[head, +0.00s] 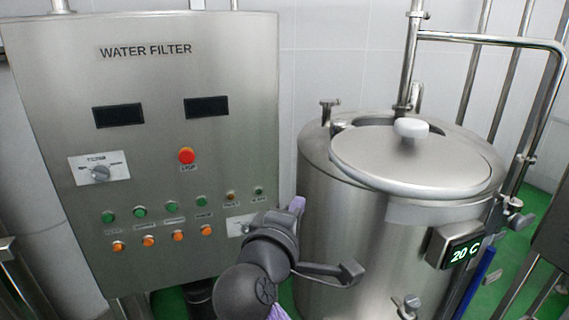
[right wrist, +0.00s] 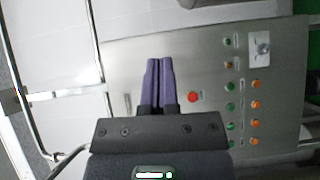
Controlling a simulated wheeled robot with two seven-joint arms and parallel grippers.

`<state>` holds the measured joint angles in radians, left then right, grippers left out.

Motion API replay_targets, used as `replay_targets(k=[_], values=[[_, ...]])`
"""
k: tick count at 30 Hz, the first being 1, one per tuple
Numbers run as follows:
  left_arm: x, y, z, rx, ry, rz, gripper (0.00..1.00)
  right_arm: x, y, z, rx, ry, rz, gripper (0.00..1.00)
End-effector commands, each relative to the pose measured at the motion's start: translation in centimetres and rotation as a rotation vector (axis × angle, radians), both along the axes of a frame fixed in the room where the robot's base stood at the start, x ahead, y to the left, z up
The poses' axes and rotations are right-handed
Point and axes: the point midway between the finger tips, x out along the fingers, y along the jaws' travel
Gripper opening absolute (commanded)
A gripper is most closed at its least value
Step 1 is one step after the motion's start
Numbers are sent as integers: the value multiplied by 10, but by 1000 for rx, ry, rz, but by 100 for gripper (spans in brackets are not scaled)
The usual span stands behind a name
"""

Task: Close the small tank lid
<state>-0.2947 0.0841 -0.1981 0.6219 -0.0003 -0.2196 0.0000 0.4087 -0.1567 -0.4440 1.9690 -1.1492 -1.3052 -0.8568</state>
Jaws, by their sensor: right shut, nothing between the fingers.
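The small tank (head: 345,235) is a steel cylinder at the right of the head view. Its round steel lid (head: 370,165), with a pale knob (head: 411,128) on top, lies over the tank's top. A dark gap shows behind the lid's far left edge; I cannot tell if the lid sits flush. My right gripper (head: 297,204) is left of the tank, lower than the lid and apart from it. In the right wrist view its purple fingers (right wrist: 159,82) are together and empty, seen against the control panel. My left gripper is not in view.
The "WATER FILTER" panel (head: 150,75) with buttons and a red stop knob (head: 187,156) stands at the left. A steel pipe (head: 490,40) rises behind the tank and bends down at its right. A "20 C" display (head: 455,246) juts from the tank's front.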

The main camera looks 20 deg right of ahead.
Motion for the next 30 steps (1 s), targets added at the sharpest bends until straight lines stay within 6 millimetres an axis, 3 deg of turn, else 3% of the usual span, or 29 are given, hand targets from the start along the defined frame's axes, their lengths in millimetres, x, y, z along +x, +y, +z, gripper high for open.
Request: replay_targets(k=[5,10,16,22,30], values=[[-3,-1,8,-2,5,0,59,14,-12,4,-7,-4,-9,0],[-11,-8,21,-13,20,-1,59,45,-33,4,-5,-2,-9,0],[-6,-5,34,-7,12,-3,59,80,-58,2,-4,-2,-7,0],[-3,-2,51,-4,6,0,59,86,-88,0,-2,-2,-7,0],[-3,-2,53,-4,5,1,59,87,-98,-4,0,-3,-4,0]])
